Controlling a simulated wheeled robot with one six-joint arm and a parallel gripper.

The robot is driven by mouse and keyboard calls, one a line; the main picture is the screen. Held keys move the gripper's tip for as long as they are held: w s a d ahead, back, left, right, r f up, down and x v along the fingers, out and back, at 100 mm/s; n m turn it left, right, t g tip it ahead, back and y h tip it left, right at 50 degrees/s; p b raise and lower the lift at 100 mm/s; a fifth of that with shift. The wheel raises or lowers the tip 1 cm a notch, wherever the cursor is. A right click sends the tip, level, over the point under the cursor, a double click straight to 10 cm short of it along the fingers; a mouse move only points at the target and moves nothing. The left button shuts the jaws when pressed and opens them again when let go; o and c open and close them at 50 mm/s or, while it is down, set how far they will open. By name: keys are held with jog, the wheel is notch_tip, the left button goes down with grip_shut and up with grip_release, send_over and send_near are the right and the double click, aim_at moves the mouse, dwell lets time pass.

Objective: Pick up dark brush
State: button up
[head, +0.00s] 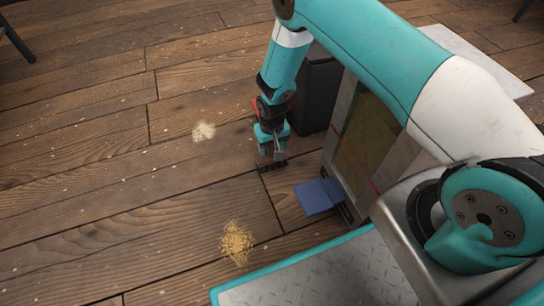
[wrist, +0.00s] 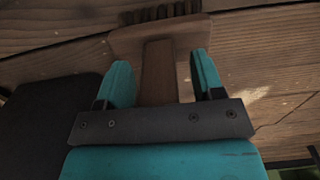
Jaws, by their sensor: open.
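The dark brush (wrist: 157,72) shows in the wrist view, with a brown wooden handle and head and dark bristles at the top edge. Its handle lies between the two teal fingers of my gripper (wrist: 160,82), with a visible gap on each side. My gripper is open around the handle. In the head view my gripper (head: 273,158) points down close to the floor, and the brush (head: 272,168) shows only as a small dark shape at its tips, mostly hidden.
A pale pile of shavings (head: 203,131) lies on the plank floor left of my gripper, and a yellowish pile (head: 236,243) lies nearer. A dark box (head: 318,95) and a cabinet (head: 362,135) stand close on the right. A blue flat piece (head: 318,196) lies by the cabinet. Floor to the left is mostly clear.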

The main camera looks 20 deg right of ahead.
jog(key=shift+r, duration=0.15)
jog(key=c, duration=1.1)
notch_tip(320, 180, up, 20)
jog(key=p, duration=1.1)
jog(key=shift+o, duration=0.9)
